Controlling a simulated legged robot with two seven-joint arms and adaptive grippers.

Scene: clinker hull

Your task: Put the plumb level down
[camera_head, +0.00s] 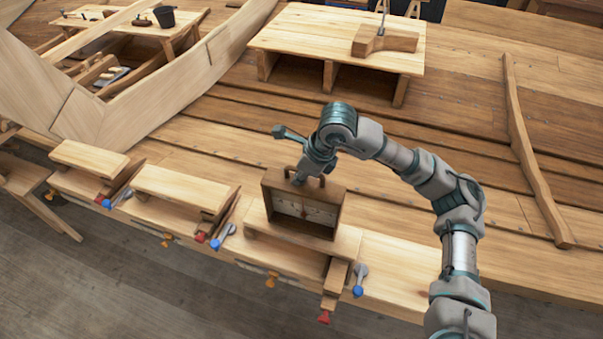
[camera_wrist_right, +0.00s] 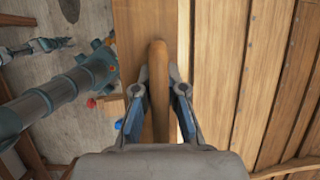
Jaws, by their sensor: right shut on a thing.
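The plumb level (camera_head: 304,211) is a dark-brown wooden box frame with a pale dial face and a handle on top. It looks upright over the right-hand pale board of the near bench (camera_head: 340,248). I cannot tell whether its base touches that board. My right gripper (camera_head: 305,178) comes from above and is shut on the handle. In the right wrist view the fingers (camera_wrist_right: 160,90) lie on both sides of the brown handle bar (camera_wrist_right: 158,58). My left gripper is not identifiable in either view.
Clamps with red and blue ends hang along the bench's front edge, one near the level (camera_head: 358,282). Two more pale boards (camera_head: 182,188) lie to the left. A pale table (camera_head: 335,45) with a wooden block (camera_head: 385,40) stands behind. Hull planks between are mostly clear.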

